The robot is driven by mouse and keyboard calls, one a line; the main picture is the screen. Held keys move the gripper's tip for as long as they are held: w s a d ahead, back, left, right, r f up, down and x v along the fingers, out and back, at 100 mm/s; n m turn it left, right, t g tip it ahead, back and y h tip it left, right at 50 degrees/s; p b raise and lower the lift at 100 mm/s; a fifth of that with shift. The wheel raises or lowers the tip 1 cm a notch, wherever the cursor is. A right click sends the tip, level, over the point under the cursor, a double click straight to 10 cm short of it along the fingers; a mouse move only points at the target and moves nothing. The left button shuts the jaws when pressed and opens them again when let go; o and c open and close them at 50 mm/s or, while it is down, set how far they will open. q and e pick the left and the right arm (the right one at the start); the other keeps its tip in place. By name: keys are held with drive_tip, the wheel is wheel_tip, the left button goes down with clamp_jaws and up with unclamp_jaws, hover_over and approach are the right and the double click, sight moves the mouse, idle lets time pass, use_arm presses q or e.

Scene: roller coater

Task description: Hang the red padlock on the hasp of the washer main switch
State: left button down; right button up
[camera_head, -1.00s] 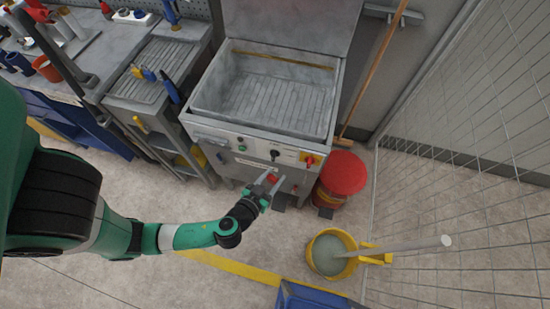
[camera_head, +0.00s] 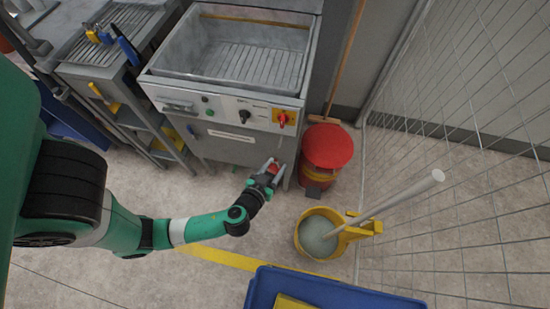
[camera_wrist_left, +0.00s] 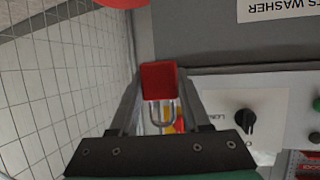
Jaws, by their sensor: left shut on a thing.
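The red padlock (camera_head: 273,168) is between the fingers of my left gripper (camera_head: 267,172). In the left wrist view the padlock's red body (camera_wrist_left: 158,77) sits between the fingertips, with its metal shackle (camera_wrist_left: 161,114) pointing down the picture. The washer main switch (camera_head: 284,118) is a yellow plate with a red knob at the right end of the washer's front panel. In the head view the gripper is below the switch, apart from it. In the wrist view the switch (camera_wrist_left: 172,122) shows partly behind the shackle. I cannot make out the hasp. My right gripper is not in view.
The parts washer (camera_head: 225,110) has a black selector knob (camera_head: 245,117) left of the switch. A red-lidded bin (camera_head: 327,147) stands right of the washer. A yellow mop bucket (camera_head: 318,235), a blue cart (camera_head: 335,292) and a mesh fence (camera_head: 440,150) bound the floor.

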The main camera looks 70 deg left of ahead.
use_arm(q)
drive_tip(key=w+a+f, duration=0.1)
drive_tip(key=w+a, duration=0.4)
drive_tip(key=a, duration=0.3)
drive_tip(key=shift+f+p, duration=0.3)
drive_tip(key=shift+p, duration=0.1)
idle(0.5)
drive_tip(key=shift+a, duration=0.1)
idle(0.4)
drive_tip(key=shift+c, duration=1.4)
unclamp_jaws()
drive_tip(key=shift+s, duration=0.1)
drive_tip(key=p+v, duration=0.1)
drive_tip(key=v, duration=1)
drive_tip(key=shift+d+p, duration=0.2)
drive_tip(key=shift+p, duration=0.15)
drive_tip(key=shift+s+r, duration=0.1)
drive_tip(key=shift+r, duration=0.05)
